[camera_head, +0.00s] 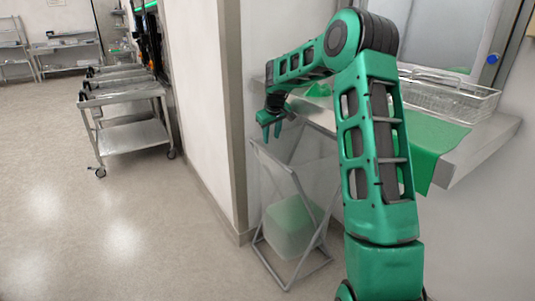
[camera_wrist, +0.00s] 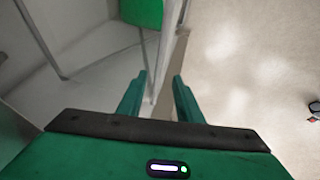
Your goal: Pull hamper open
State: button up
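The hamper (camera_head: 296,172) is a pale, partly see-through bin on a grey metal frame, with something green (camera_head: 291,226) low inside. It stands on the floor below the counter, its front panel leaning outward at the top. My green gripper (camera_head: 271,134) points down at the upper front edge of the hamper. In the wrist view my gripper (camera_wrist: 159,88) has its two fingers apart, with the hamper's front panel (camera_wrist: 163,78) running between them. Whether either finger touches the panel I cannot tell.
A counter (camera_head: 484,143) with a green cloth (camera_head: 432,145) and a wire basket (camera_head: 445,97) is above and right of the hamper. A wall edge (camera_head: 233,120) is close on the left. Metal carts (camera_head: 135,138) stand further left. The floor (camera_head: 110,225) in front is clear.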

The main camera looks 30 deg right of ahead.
aim_at(269, 153)
jog(key=x, duration=1.1)
jog(key=shift+w, duration=0.15)
grip_shut()
jog(key=shift+a, duration=0.15)
